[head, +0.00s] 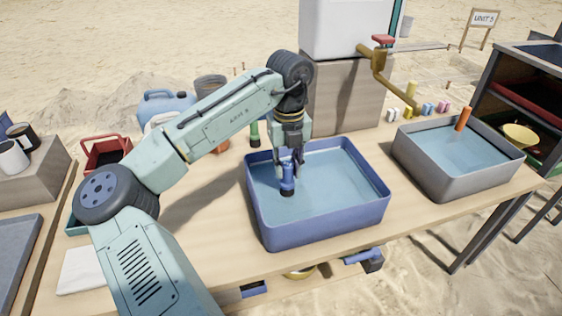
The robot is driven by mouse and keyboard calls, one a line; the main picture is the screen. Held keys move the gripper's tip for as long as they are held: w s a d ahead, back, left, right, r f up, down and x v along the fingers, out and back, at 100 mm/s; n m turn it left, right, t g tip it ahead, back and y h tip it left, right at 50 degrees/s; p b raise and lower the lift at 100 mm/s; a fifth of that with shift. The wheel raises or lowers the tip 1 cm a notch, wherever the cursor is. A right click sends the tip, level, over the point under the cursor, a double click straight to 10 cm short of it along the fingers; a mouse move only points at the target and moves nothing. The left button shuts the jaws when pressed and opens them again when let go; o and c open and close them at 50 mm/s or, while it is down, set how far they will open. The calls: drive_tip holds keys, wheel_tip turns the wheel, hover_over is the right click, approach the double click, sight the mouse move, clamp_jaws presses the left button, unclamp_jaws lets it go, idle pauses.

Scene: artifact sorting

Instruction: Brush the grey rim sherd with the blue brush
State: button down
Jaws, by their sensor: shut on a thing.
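My gripper (289,160) is shut on the blue brush (288,178) and points down over the blue basin (318,229). The brush is upright with its dark end lowest, inside the basin's outline. I cannot tell whether that end touches the water or stays above it. I cannot make out the grey rim sherd in the head view; it may be hidden or out of the picture.
A grey basin (466,175) with water and an orange-handled thing (463,118) stands at the right. A brass tap (378,65) juts out behind. A green-handled thing (254,134) stands behind the blue basin. A red crate (104,151) and white cloth (83,270) are at the left.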

drive_tip(key=shift+s+d, duration=0.25)
drive_tip(key=shift+d, duration=0.2)
drive_tip(key=shift+s+d, duration=0.2)
drive_tip(key=shift+d, duration=0.25)
